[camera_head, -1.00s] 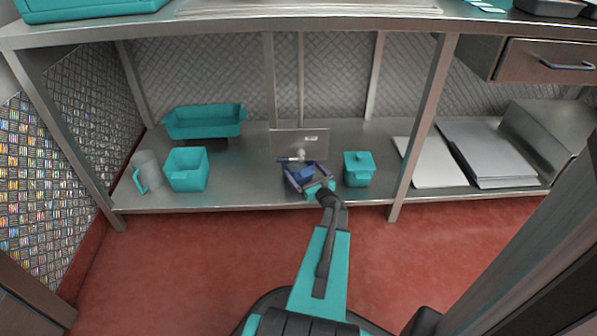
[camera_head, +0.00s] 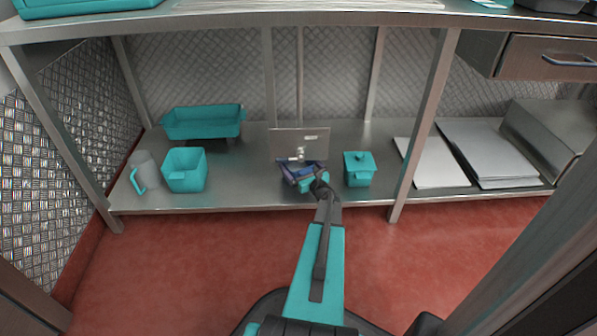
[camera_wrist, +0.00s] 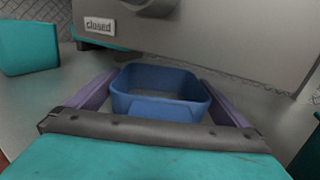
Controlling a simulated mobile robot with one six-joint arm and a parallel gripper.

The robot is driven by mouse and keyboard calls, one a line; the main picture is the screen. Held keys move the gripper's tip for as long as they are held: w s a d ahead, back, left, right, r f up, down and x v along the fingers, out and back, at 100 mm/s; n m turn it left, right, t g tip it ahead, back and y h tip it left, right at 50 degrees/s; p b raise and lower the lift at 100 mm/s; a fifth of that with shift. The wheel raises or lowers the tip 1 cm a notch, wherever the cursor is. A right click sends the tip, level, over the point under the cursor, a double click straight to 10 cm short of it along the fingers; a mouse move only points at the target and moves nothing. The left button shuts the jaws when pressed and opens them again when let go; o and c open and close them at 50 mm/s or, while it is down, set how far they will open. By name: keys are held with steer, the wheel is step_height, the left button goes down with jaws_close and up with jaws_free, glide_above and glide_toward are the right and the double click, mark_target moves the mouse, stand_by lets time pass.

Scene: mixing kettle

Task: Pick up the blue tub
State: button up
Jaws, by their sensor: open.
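The blue tub (camera_wrist: 160,100) is a small open container with rounded corners. It stands upright on the steel lower shelf, in front of a grey metal box with a "closed" label. In the wrist view my gripper (camera_wrist: 158,85) is open, with its purple fingers on the left and right sides of the tub. I cannot tell whether the fingers touch it. In the head view my gripper (camera_head: 293,170) covers most of the tub, and only a little blue shows.
The grey metal box (camera_head: 300,143) stands right behind the tub. A teal lidded pot (camera_head: 359,168) is to the right. A teal bin (camera_head: 184,170), a grey jug (camera_head: 146,168) and a teal tray (camera_head: 203,122) are to the left. The upper shelf (camera_head: 300,22) hangs above.

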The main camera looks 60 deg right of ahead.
steer(key=c, duration=1.3)
steer(key=shift+r, duration=0.2)
